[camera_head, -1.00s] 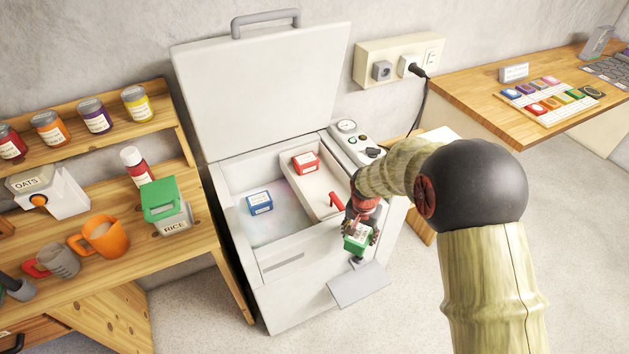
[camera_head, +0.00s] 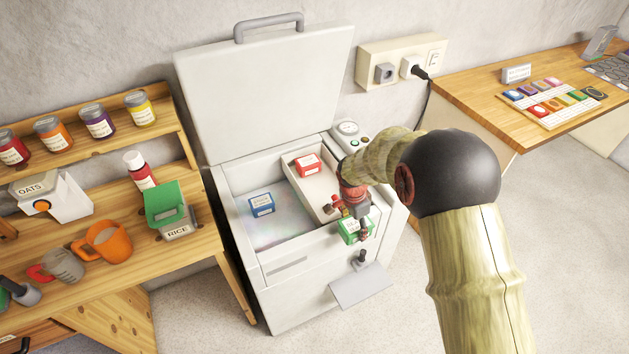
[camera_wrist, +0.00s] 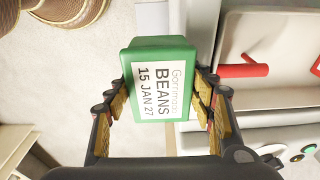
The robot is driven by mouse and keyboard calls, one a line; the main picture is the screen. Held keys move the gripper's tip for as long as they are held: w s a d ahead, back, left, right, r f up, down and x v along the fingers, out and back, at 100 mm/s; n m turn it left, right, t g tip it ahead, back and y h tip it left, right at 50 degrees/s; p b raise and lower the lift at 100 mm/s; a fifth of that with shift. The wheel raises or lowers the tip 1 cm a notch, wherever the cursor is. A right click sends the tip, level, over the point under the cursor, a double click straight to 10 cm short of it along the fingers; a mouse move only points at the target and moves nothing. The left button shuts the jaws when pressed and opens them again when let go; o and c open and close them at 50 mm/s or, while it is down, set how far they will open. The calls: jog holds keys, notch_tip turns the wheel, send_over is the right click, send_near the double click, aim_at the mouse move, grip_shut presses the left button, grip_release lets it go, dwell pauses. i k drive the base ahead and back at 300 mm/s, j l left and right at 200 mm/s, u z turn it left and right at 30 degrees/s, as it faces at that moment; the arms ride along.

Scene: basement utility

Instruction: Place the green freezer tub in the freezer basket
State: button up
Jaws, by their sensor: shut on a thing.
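The green freezer tub (camera_head: 350,231) is held in my gripper (camera_head: 356,222), outside the basket, near the front right corner of the open freezer. In the wrist view the tub (camera_wrist: 133,95) sits between both fingers (camera_wrist: 160,97), its white BEANS label facing the camera. My wrist hides part of the basket's right side in the head view.
A red-lidded tub (camera_head: 306,165) lies in the basket's far end. A blue tub (camera_head: 261,205) lies on the freezer floor to the left. The freezer lid (camera_head: 265,90) stands open. A grey pedal plate (camera_head: 362,286) juts out at the front. A wooden shelf (camera_head: 200,245) stands left.

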aim_at(316, 195)
jog(key=i+j, duration=0.25)
jog(key=i, duration=0.2)
jog(key=i+j, duration=0.3)
jog(key=i, duration=0.1)
